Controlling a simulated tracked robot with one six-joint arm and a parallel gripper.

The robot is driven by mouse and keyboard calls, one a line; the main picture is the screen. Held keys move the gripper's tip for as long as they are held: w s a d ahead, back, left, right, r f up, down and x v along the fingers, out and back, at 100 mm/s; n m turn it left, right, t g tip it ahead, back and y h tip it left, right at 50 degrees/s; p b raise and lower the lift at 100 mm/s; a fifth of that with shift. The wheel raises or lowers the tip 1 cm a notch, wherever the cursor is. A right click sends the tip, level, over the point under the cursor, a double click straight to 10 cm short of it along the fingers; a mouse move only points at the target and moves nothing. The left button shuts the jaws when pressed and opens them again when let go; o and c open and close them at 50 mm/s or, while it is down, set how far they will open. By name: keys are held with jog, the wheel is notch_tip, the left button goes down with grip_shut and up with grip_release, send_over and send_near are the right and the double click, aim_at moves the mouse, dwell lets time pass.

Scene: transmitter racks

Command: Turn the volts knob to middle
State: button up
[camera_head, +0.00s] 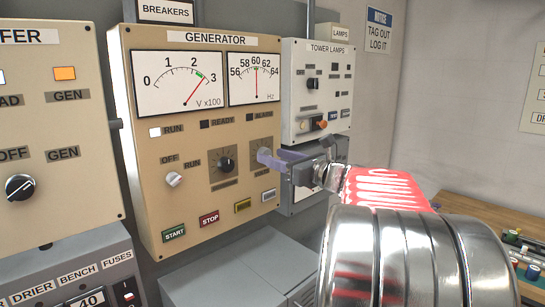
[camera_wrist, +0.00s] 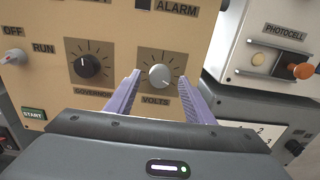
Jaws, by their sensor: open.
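The volts knob (camera_wrist: 160,76) is a small light grey round knob on a dark square plate with tick marks, above the VOLTS label on the tan generator panel (camera_head: 150,130). Its pointer mark seems to face lower right, but it is small. In the head view, my gripper (camera_head: 270,158) partly covers the knob. In the wrist view, the purple fingers of my gripper (camera_wrist: 159,82) are apart, one at each side of the knob, with gaps. I cannot tell how far the tips are from the panel. The volts meter (camera_head: 180,83) needle points between 2 and 3, by a green band.
The black governor knob (camera_wrist: 87,66) is left of the volts knob. A RUN/OFF switch (camera_head: 174,179) and start (camera_head: 174,232) and stop (camera_head: 209,218) buttons are farther left and below. The tower lamps panel (camera_head: 318,90) stands close on the right. A grey cabinet top (camera_head: 225,270) is below.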

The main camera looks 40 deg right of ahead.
jog(key=shift+w, duration=0.95)
jog(key=c, duration=1)
